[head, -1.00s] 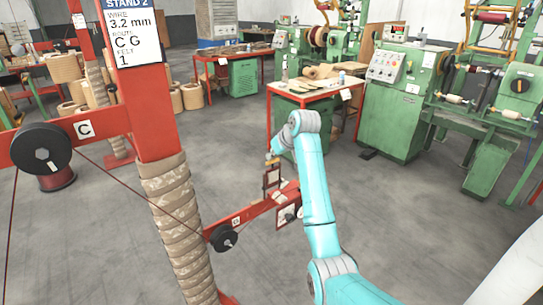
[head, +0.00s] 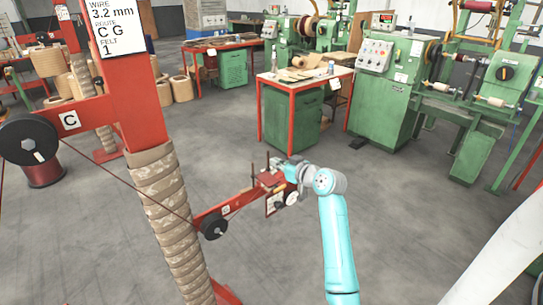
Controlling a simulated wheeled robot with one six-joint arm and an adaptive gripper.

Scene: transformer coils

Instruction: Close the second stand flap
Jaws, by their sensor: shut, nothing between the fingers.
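The red stand (head: 136,95) stands at the left, with a sign reading 3.2 mm and route C G on its post. A red arm (head: 237,203) reaches out from it to the right, with a black pulley (head: 214,226) and a small letter label. At the arm's far end is the red flap (head: 268,180), which lies low over the arm end; I cannot tell whether it is fully closed. My gripper (head: 283,166) is shut and empty, right at the flap. Contact between them is too small to make out.
A second black pulley (head: 28,140) with the C label sits at the left, with a wire running down to the arm. A red-framed table (head: 305,75) and green winding machines (head: 385,95) stand behind. The grey floor around the arm end is clear.

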